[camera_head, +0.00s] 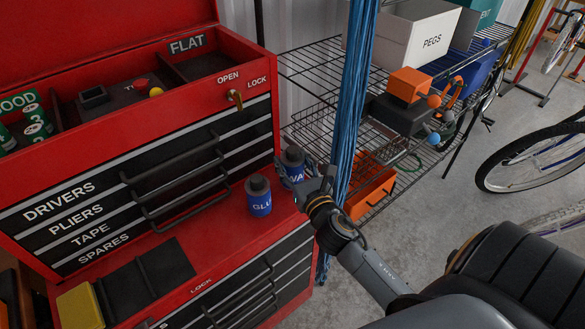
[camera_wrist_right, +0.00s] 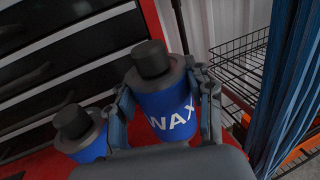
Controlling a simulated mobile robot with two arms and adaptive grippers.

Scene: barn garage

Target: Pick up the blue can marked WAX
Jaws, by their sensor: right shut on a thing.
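The blue WAX can (camera_head: 293,166) with a dark cap is near the right edge of the red tool chest's ledge. In the right wrist view the can (camera_wrist_right: 169,103) stands between the two fingers, its white WAX label facing me. My right gripper (camera_head: 308,172) is shut on it, one finger on each side. It also shows in the right wrist view (camera_wrist_right: 168,108). The can's base is hidden, so I cannot tell whether it touches the ledge. A similar blue can marked GLU (camera_head: 259,196), its label partly seen, stands just left. My left gripper is not in view.
A hanging blue bundle (camera_head: 352,110) is close to my right gripper. A wire shelf (camera_head: 310,66) with a white PEGS box (camera_head: 405,38) and an orange bin (camera_head: 371,193) stands right.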

